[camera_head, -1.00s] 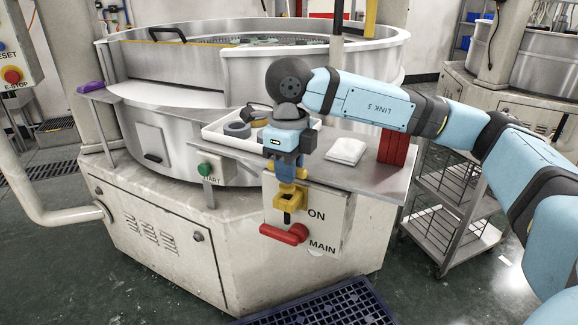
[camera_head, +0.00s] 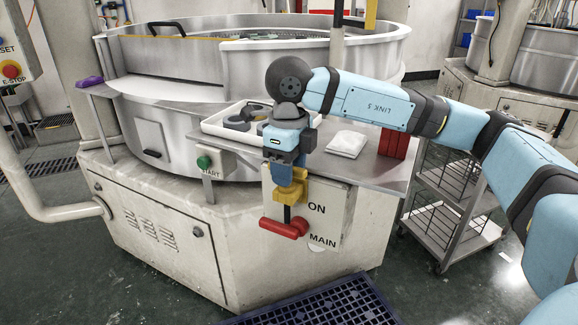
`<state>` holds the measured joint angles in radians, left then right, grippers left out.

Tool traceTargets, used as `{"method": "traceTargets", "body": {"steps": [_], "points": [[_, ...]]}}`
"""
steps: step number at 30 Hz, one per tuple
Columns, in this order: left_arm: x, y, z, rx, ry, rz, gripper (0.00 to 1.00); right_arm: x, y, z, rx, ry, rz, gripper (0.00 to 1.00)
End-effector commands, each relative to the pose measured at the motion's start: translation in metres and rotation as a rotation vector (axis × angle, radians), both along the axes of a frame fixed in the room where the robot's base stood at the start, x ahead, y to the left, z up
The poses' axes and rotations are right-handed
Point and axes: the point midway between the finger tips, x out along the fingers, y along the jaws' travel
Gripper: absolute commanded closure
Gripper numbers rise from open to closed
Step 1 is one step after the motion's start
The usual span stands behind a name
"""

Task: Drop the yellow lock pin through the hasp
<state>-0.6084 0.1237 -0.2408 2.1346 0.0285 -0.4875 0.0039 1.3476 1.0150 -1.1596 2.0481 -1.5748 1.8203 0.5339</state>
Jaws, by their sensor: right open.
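The grey switch box (camera_head: 330,222), marked ON and MAIN, hangs under the front edge of the steel shelf. Its red handle (camera_head: 284,228) sits low on its left front. Yellow metal (camera_head: 289,194) shows above the handle, with a dark upright piece (camera_head: 287,214) below it. I cannot tell where the lock pin ends and the hasp begins, or whether the pin is through. My right gripper (camera_head: 285,188) points down at the yellow metal, its blue fingers open beside it and partly covering it. My left gripper is not in view.
A white tray (camera_head: 212,131) with grey rings, a white cloth (camera_head: 346,144) and red blocks (camera_head: 394,143) sit on the shelf (camera_head: 370,176). A green START button (camera_head: 204,162) is left of the box. A wire cart (camera_head: 450,225) stands at the right.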

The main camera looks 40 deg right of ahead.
Motion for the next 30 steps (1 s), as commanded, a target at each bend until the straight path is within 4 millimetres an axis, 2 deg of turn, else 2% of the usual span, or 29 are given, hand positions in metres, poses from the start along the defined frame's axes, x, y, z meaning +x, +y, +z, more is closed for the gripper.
{"method": "traceTargets", "body": {"steps": [1, 5, 10, 21, 27, 30], "points": [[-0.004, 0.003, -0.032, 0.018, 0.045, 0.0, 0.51, 0.0, 0.0, -0.005, 0.0, 0.0, 0.0, 0.51], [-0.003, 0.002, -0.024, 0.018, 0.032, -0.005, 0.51, 0.0, 0.0, -0.005, 0.0, 0.0, 0.0, 0.51], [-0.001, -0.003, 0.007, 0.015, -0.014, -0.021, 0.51, 0.0, 0.0, -0.004, 0.0, 0.0, 0.0, 0.51], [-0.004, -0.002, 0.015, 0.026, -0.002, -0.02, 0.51, 0.0, 0.0, 0.092, 0.0, -0.003, 0.001, 0.51], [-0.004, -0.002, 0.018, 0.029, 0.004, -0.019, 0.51, 0.0, 0.0, 0.127, 0.0, -0.003, -0.001, 0.51], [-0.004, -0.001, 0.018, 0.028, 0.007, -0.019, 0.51, 0.0, 0.0, 0.135, 0.0, -0.001, 0.0, 0.51]]}}
